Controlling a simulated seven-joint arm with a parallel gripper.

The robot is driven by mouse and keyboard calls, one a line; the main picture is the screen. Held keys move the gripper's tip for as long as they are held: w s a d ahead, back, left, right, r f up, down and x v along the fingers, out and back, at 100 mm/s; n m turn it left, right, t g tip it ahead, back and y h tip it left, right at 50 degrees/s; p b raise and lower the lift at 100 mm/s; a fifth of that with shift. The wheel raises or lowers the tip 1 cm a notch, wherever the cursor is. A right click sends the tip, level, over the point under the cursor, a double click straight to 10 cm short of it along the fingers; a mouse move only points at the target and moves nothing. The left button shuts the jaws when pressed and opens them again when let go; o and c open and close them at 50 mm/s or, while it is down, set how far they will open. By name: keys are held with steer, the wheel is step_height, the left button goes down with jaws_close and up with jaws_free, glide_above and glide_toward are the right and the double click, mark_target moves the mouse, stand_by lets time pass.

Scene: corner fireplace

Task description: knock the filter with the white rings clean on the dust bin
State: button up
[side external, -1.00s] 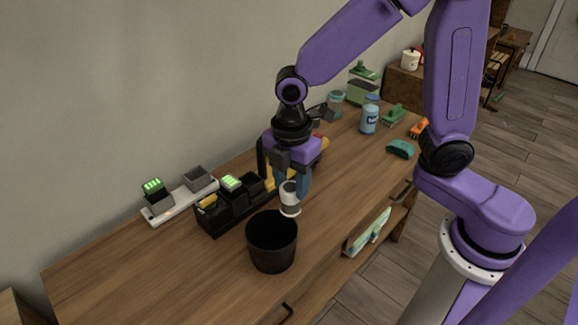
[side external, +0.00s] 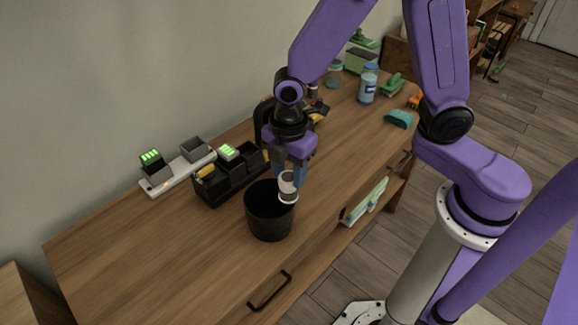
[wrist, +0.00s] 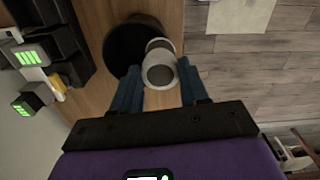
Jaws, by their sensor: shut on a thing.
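My gripper (side external: 288,180) is shut on the filter with the white rings (side external: 287,188), a small grey cylinder with pale bands at its ends. In the side view the filter hangs tilted slightly at the right part of the rim of the black dust bin (side external: 268,222). In the wrist view the filter (wrist: 159,62) sits between the blue fingertips (wrist: 158,88) and overlaps the bin's rim (wrist: 112,45). I cannot tell whether filter and rim touch. The bin stands upright on the wooden cabinet top; its inside is dark.
A black organiser (side external: 222,183) and a white charging strip (side external: 178,173) with green-lit battery blocks stand left of the bin. A blue bottle (side external: 368,88) and a teal brush (side external: 399,118) are at the far right. The front left of the top (side external: 130,255) is bare.

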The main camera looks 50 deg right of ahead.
stand_by(0.5)
step_height(320, 180, down, 2)
steer(key=shift+f, duration=0.1)
steer(key=shift+c, duration=0.5)
steer(key=shift+r, duration=1.15)
step_height(320, 180, down, 2)
steer(key=shift+f, duration=0.15)
steer(key=shift+c, duration=0.4)
steer(key=shift+r, duration=1.25)
